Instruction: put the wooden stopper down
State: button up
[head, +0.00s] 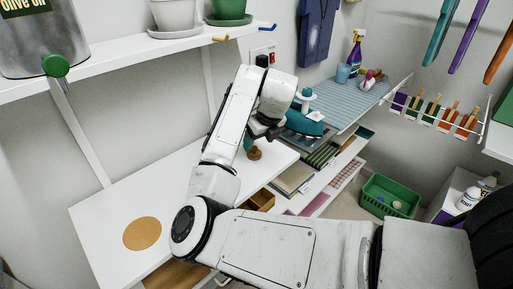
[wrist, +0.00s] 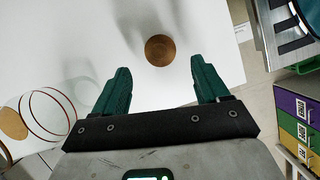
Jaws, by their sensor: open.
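The wooden stopper (wrist: 159,50) is a round brown piece on the white tabletop (wrist: 190,20), seen from above in the wrist view. It also shows in the head view (head: 255,154), just below my gripper. My gripper (wrist: 160,68) is open, with its two teal fingers spread apart. The stopper appears between and just beyond the fingertips, with clear space on both sides and no finger touching it. In the head view my arm hides most of the gripper.
A round cork mat (head: 142,233) lies on the tabletop at left. Clear glass outlines with reddish rims (wrist: 45,115) show at left in the wrist view. A metal-framed stand with a teal-topped item (head: 303,123) is just right of the gripper. A shelf (head: 110,62) runs above.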

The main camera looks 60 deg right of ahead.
jog(key=v, duration=0.6)
jog(key=shift+r, duration=0.15)
jog(key=shift+s, duration=0.2)
